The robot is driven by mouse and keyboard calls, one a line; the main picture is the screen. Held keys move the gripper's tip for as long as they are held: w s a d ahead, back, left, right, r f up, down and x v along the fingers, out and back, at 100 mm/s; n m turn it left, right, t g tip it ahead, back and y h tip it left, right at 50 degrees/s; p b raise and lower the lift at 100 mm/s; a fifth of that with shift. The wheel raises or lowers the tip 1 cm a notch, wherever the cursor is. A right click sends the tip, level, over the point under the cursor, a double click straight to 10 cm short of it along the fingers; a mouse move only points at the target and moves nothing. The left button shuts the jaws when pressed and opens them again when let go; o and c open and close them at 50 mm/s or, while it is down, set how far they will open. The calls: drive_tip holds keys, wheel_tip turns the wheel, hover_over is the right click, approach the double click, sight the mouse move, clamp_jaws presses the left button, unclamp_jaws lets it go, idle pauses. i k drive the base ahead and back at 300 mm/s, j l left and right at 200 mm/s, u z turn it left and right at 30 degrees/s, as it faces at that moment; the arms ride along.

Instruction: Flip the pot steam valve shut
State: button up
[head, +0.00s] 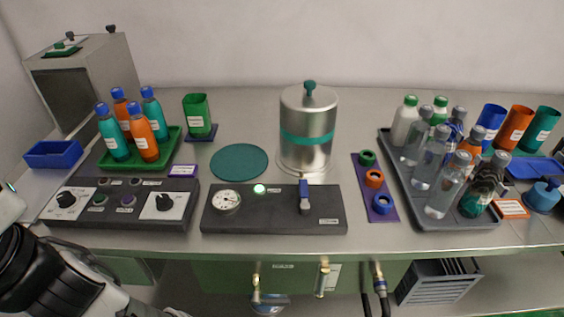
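The steel pot (306,150) with a teal band and teal lid knob stands upright at the back middle of the bench. In front of it is a dark control panel (250,222) with a round gauge (226,201) and a lit green lamp (259,189). A small blue lever (304,195), which looks like the pot's valve, stands upright at the panel's right part; its label is too small to read. My arm shows at the lower left, apart from the panel and pot. My gripper's fingers are not visible.
A knob panel (120,204) and a green bottle tray (173,150) are left. A grey tray (455,223) of bottles and a purple strip (384,213) with rings are right. A teal round mat (239,162) lies left of the pot. Fittings hang below the bench front.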

sight(304, 206)
drive_tip(key=k+l+u, duration=0.1)
drive_tip(key=u, duration=0.25)
drive_tip(key=k+u, duration=0.35)
drive_tip(key=k+l+u, duration=0.1)
drive_tip(key=u, duration=0.2)
